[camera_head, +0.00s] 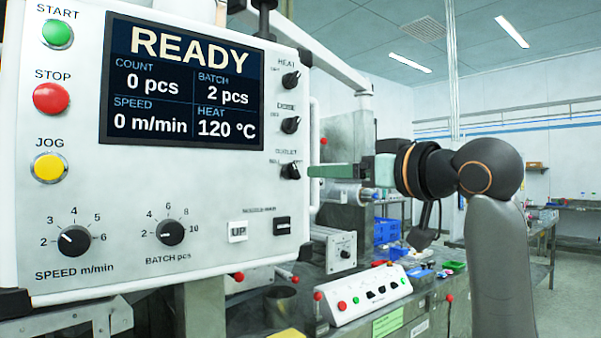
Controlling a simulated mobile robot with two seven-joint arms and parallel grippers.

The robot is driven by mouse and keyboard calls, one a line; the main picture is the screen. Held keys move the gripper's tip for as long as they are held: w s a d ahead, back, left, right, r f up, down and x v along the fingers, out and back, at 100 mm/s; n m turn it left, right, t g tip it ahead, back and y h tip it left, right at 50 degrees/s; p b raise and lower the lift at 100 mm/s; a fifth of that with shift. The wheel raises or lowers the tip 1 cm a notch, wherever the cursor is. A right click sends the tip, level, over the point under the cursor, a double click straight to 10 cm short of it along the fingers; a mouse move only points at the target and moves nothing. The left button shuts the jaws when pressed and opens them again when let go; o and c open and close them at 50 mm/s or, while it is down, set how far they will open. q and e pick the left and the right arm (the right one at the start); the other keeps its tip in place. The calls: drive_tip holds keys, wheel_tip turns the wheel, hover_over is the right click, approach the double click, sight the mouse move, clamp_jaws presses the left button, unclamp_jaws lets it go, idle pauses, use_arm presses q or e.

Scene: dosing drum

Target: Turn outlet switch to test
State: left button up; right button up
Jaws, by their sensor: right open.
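The outlet switch (291,171) is the lowest of a column of black rotary knobs on the right edge of the white control panel (200,190). Its small label is hard to read, and I cannot tell its exact setting. My right gripper (314,171) comes in from the right, with its greenish fingers seen nearly edge-on. The fingertips are level with the knob and just to its right, seemingly apart from it. The gripper is open and empty. My left gripper is not in view.
The heat knob (290,80) and another knob (290,125) sit above the outlet switch. The panel's screen (185,80) reads READY. An UP button (237,231) and a black rocker switch (282,226) lie below. A button box (365,295) stands on the bench at lower right.

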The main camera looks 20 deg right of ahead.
sight(296, 172)
drive_tip(key=p+x, duration=0.2)
drive_tip(key=x, duration=0.7)
drive_tip(key=shift+w+a, duration=0.1)
drive_tip(key=shift+w, duration=0.05)
drive_tip(key=shift+w+a+f, duration=0.1)
drive_tip(key=shift+w+a, duration=0.05)
drive_tip(key=shift+w, duration=0.3)
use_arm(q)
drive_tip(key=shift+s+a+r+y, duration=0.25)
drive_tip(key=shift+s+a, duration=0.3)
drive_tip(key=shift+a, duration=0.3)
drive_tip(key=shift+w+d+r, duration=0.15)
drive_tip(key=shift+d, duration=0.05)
use_arm(e)
clamp_jaws()
